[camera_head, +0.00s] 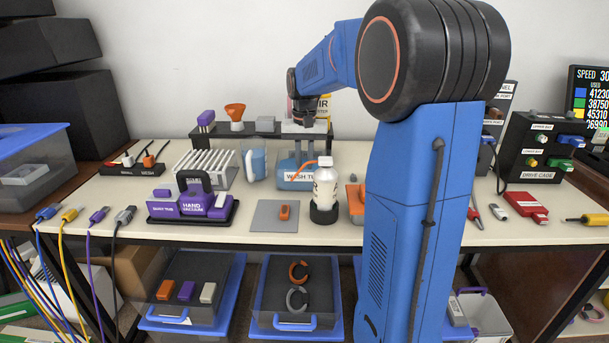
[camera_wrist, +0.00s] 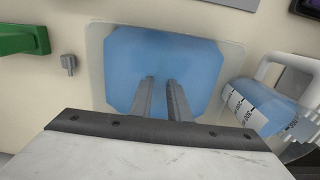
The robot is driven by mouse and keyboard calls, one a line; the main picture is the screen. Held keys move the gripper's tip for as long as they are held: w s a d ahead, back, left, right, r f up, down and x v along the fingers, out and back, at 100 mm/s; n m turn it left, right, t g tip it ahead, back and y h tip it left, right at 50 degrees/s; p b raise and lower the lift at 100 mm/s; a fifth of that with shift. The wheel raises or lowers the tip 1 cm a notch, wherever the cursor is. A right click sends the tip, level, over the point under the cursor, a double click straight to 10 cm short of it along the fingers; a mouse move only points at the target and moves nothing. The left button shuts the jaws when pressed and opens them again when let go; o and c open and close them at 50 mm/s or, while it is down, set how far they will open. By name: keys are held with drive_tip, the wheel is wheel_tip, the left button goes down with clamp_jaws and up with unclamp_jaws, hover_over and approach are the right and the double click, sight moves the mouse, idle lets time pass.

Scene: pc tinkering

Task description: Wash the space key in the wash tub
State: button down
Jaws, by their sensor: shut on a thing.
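The wash tub (camera_head: 293,183), blue with a white label, stands at the back middle of the bench. In the wrist view the wash tub (camera_wrist: 112,70) shows from above as a pale-rimmed basin of blue water. My gripper (camera_head: 299,152) points down into the tub. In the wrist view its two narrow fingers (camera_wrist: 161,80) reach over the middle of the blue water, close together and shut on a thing. The space key cannot be made out; the held thing is hidden at the fingertips.
A clear measuring jug (camera_head: 254,163) stands left of the tub. A white bottle (camera_head: 325,188) in a black holder stands in front of it. A drying rack (camera_head: 204,166) is further left.

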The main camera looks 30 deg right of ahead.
drive_tip(key=shift+w+d, duration=0.1)
drive_tip(key=shift+w, duration=0.1)
drive_tip(key=shift+s, duration=0.15)
idle(0.4)
drive_tip(key=shift+s+a, duration=0.25)
drive_tip(key=shift+s, duration=0.05)
drive_tip(key=shift+w+d, duration=0.1)
drive_tip(key=shift+w, duration=0.05)
idle(0.4)
drive_tip(key=shift+w+d, duration=0.15)
drive_tip(key=shift+w, duration=0.15)
drive_tip(key=shift+s, duration=0.15)
idle(0.4)
drive_tip(key=shift+s+a, duration=0.25)
drive_tip(key=shift+s, duration=0.05)
